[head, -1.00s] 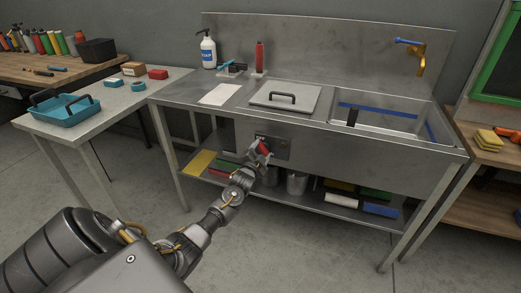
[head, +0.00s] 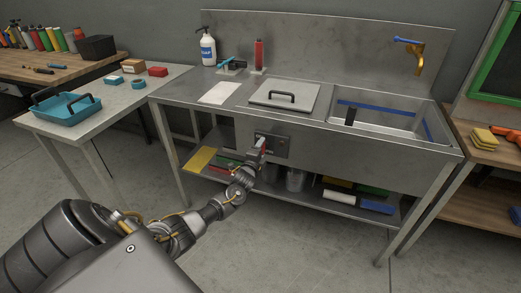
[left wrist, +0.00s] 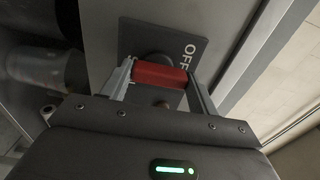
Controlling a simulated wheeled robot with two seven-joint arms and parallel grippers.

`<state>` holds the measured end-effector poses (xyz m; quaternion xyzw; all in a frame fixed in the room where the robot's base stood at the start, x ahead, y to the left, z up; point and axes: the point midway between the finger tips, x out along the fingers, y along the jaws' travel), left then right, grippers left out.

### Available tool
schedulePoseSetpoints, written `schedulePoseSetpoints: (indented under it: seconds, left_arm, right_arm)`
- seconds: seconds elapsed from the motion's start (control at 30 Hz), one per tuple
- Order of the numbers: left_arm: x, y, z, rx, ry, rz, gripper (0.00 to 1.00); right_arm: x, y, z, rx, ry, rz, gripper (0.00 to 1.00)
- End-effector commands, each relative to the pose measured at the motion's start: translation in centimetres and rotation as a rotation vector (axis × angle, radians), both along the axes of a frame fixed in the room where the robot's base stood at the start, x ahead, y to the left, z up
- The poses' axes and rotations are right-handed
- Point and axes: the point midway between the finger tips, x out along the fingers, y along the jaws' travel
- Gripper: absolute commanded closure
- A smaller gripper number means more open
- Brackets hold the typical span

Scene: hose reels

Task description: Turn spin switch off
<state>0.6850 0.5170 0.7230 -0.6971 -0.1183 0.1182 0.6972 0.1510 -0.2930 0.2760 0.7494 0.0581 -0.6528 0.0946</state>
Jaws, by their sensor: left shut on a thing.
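The spin switch has a red handle (left wrist: 160,76) on a round dark hub, mounted on a dark plate (left wrist: 135,38) marked with letters that read "OFF" or part of it. In the head view the plate (head: 281,148) sits on the front of the steel sink bench, and a little red shows at the gripper. My left gripper (head: 263,143) is shut on the red handle, with one finger at each end of it in the left wrist view (left wrist: 162,82). The fingers partly hide the switch in the head view. My right gripper is not in view.
The steel bench (head: 185,92) carries a soap bottle (head: 207,50), a red bottle (head: 259,55), a lid with a black handle (head: 284,97) and a sink basin (head: 400,122). A lower shelf (head: 315,200) holds pots and coloured items below my gripper. The floor in front is clear.

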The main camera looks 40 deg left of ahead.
Motion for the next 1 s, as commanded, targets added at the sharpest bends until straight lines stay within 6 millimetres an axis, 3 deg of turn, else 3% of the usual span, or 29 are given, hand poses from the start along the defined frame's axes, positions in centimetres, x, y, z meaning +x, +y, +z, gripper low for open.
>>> schedulePoseSetpoints:
  seconds: [0.5,0.53,0.67,1.0]
  left_arm:
    - [-0.07,-0.02,-0.24,0.017,0.01,0.0,0.63]
    - [-0.07,-0.02,-0.25,0.016,0.011,0.0,0.36]
    - [-0.04,-0.04,-0.19,0.016,0.009,-0.001,0.19]
    - [-0.31,-0.14,-0.08,0.014,0.007,-0.001,0.18]
  right_arm:
    - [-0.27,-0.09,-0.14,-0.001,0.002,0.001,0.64]
    - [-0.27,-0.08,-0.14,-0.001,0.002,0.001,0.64]
    - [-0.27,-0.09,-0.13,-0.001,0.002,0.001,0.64]
    - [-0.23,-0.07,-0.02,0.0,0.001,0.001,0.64]
